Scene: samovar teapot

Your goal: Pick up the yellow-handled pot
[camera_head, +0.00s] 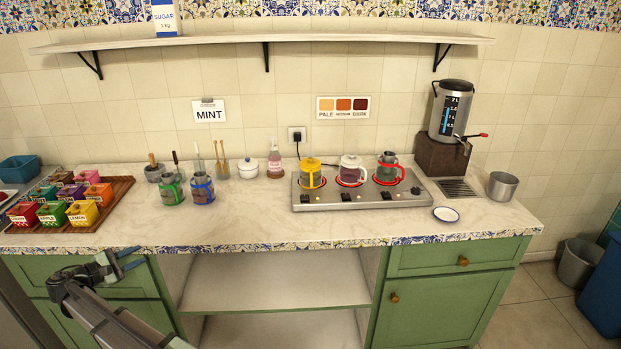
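The yellow-handled pot (311,173) stands upright on the left burner of the steel hotplate (345,200), at the back of the counter. Its yellow lid and handle show. My gripper (131,259) is at the lower left, in front of the counter's front edge, far to the left of the pot and nearer the camera. Its two fingers look apart, with nothing between them.
A white-handled pot (351,171) and a red-handled pot (388,168) stand on the other burners. Green-handled (172,188) and blue-handled pots (202,188) stand left of the hotplate. A white saucer (446,214) lies right. The counter's front middle is clear.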

